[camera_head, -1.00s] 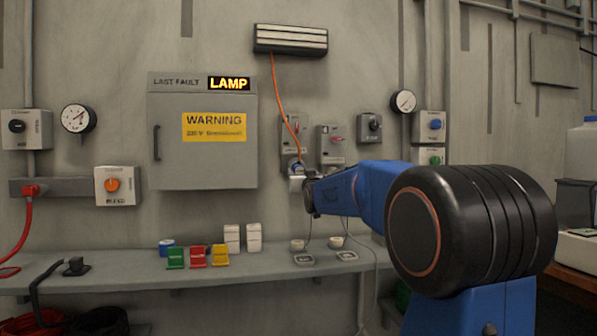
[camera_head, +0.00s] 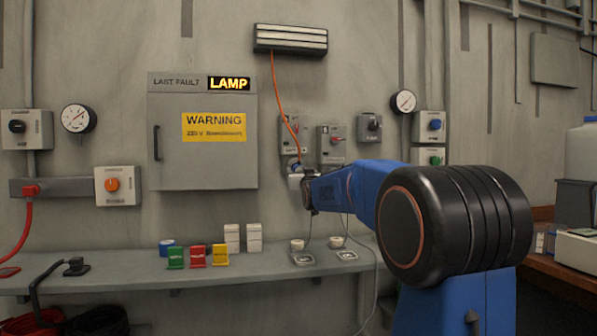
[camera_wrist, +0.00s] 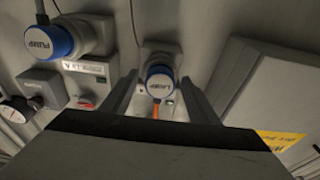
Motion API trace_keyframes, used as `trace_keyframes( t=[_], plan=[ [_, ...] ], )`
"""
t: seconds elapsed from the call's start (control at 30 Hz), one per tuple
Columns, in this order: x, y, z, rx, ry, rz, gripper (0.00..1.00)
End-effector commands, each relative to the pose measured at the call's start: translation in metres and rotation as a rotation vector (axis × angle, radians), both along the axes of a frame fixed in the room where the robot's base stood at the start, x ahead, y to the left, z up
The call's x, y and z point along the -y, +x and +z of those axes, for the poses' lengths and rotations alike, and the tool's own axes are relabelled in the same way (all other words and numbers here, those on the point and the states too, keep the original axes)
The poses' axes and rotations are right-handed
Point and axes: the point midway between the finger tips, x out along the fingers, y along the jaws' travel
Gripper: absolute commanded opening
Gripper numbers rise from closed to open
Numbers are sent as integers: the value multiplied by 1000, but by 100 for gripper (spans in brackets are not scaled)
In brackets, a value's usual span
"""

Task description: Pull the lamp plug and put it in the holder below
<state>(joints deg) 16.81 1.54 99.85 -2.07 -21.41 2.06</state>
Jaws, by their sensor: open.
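The lamp plug (camera_wrist: 160,82), with a blue collar and a white face marked LAMP, sits in its wall socket in the wrist view. In the head view its blue part (camera_head: 294,166) shows under the left switch box (camera_head: 293,130). My gripper (camera_wrist: 159,80) is open, with one finger on each side of the plug; I cannot tell whether they touch it. In the head view my gripper (camera_head: 308,188) is at the socket, partly covering the plug. Below, two small white round pieces (camera_head: 297,244) (camera_head: 337,242), possibly holders, stand on the shelf behind labelled plates.
A similar blue plug marked PUMP (camera_wrist: 52,40) is beside the lamp plug. An orange cable (camera_head: 283,100) runs down from the wall lamp (camera_head: 290,39). The grey cabinet (camera_head: 202,165) is left of the sockets. Colored tags (camera_head: 198,256) and white blocks (camera_head: 232,238) stand on the shelf (camera_head: 130,268).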

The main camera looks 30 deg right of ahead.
Motion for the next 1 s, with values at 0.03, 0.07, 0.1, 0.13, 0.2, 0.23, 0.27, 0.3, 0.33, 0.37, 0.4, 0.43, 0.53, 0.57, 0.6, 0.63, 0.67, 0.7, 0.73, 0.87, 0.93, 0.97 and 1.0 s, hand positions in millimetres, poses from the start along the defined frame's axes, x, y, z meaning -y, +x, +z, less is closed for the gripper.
trace_keyframes(
  t=[0.03, 0.07, 0.1, 0.13, 0.2, 0.23, 0.27, 0.3, 0.33, 0.37, 0.4, 0.43, 0.53, 0.57, 0.6, 0.63, 0.67, 0.7, 0.73, 0.87, 0.93, 0.97, 1.0],
  plan=[
    [0, 0, 0, 0, 0, 0, 55],
    [0, 0, 0, 0, 0, 0, 55],
    [0, 0, 0, 0, 0, 0, 55],
    [0, 0, 0, 0, 0, 0, 55],
    [0, 0, 0, 0, 0, 0, 55],
    [0, 0, 0, 0, 0, 0, 55],
    [0, 0, 0, 0, 0, 0, 55],
    [0, 0, 0, 0, 0, 0, 55],
    [0, 0, 0, 0, 0, 0, 48],
    [0, 0, 0, 0, 0, 0, 40],
    [0, 0, 0, 0, 0, 0, 31],
    [0, 0, 0, 0, 0, 0, 24],
    [0, 0, 0, 0, 0, 0, 0],
    [0, 0, 0, 0, 0, 0, 0],
    [0, 0, 0, 0, 0, 0, 0],
    [0, -1, 0, 0, 0, 0, 0],
    [0, -1, 0, 1, 0, 0, 0],
    [-1, -2, 0, 1, 0, 0, 0],
    [-1, -3, 0, 0, 0, 0, 0],
    [-2, -7, 0, 1, 0, 0, 0],
    [-3, -9, 0, 1, 0, 0, 0],
    [-3, -10, -1, 1, 0, 0, 0],
    [-3, -11, -1, 1, 0, 0, 0]
  ],
)
